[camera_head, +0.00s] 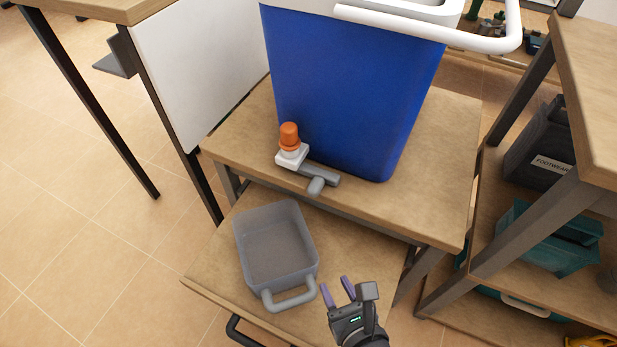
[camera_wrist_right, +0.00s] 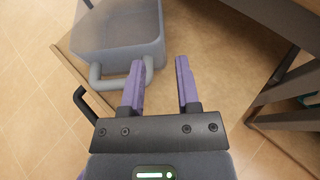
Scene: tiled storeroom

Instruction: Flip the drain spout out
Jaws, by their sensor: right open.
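The drain spout (camera_head: 322,176) is a short grey pipe piece with a stub, low at the front of the blue bin (camera_head: 350,95). It lies along the bin's front face, to the right of a white block (camera_head: 291,156) topped by an orange knob (camera_head: 289,134). My right gripper (camera_head: 338,287) has purple fingers and is open and empty, below and in front of the spout. In the right wrist view the right gripper (camera_wrist_right: 161,60) has its left fingertip close to a tray handle; I cannot tell if they touch. My left gripper is not in view.
A grey open tray (camera_head: 244,262) with a handle (camera_head: 290,298) stands on the lower shelf (camera_head: 208,278), beneath the wooden upper shelf (camera_head: 440,140). A white panel (camera_head: 205,65) is at left. A rack with a dark footwear box (camera_head: 540,145) and teal bins is at right.

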